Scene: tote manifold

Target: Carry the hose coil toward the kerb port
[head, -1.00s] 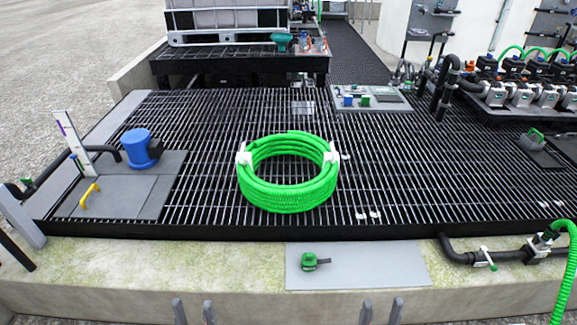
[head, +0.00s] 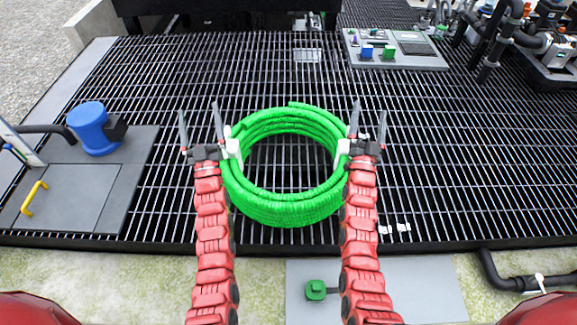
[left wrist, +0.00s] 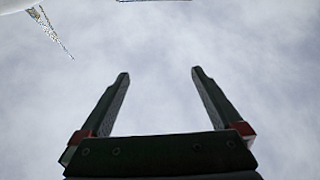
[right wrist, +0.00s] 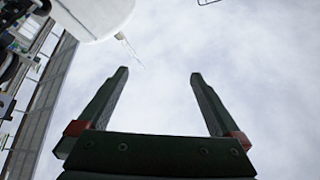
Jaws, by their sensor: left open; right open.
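The bright green hose coil (head: 285,208) lies on the black grating in the middle of the head view. It has a white grip on its left side (head: 233,148) and another on its right side (head: 342,150). My left gripper (head: 199,108) is open just left of the coil, close to the left grip. My right gripper (head: 369,107) is open just right of the coil, close to the right grip. Neither holds anything. Both wrist views show open, empty fingers (left wrist: 160,82) (right wrist: 160,78) against the sky. I cannot tell which fitting is the kerb port.
A green-capped fitting (head: 316,290) sits on a grey plate (head: 430,285) on the kerb in front. A blue motor-like unit (head: 90,128) stands on a panel at left. A control panel (head: 400,50) lies behind. Black pipe (head: 505,280) runs along the right kerb. Grating behind the coil is clear.

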